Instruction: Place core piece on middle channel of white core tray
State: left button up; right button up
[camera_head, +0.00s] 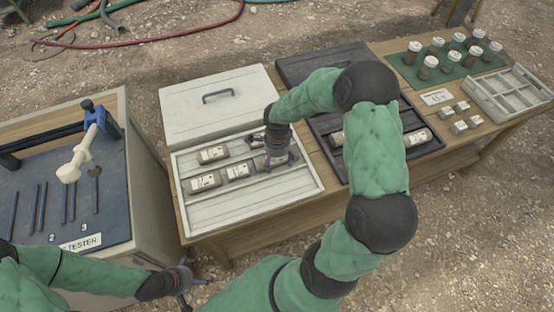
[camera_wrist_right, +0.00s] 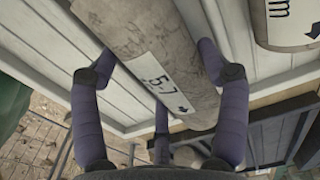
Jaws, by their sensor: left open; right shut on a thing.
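The white core tray (camera_head: 250,201) lies open on the wooden table, with long channels. Several grey core pieces with white labels lie in it, including one at the back left (camera_head: 212,155), one at the left (camera_head: 205,181) and one beside it (camera_head: 238,171). I cannot tell whether that piece touches the tray floor. Another core piece (camera_wrist_right: 287,20) shows at the wrist view's upper right. My left gripper (camera_head: 184,278) is open and empty, low and away from the tray.
A dark tray (camera_head: 356,180) with core pieces (camera_head: 417,138) stands to the right, partly behind my right arm. The tester bench (camera_head: 105,225) is at left. Capped jars (camera_head: 428,67), small boxes (camera_head: 459,126) and a divided tray (camera_head: 500,98) occupy the right end.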

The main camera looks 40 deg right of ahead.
jog(key=o, duration=1.7)
jog(key=shift+f, duration=0.1)
jog(key=shift+r+p, duration=0.3)
jog(key=shift+r, duration=0.1)
notch_tip(320, 180, up, 12)
jog(key=p, duration=0.4)
jog(key=shift+f, duration=0.25)
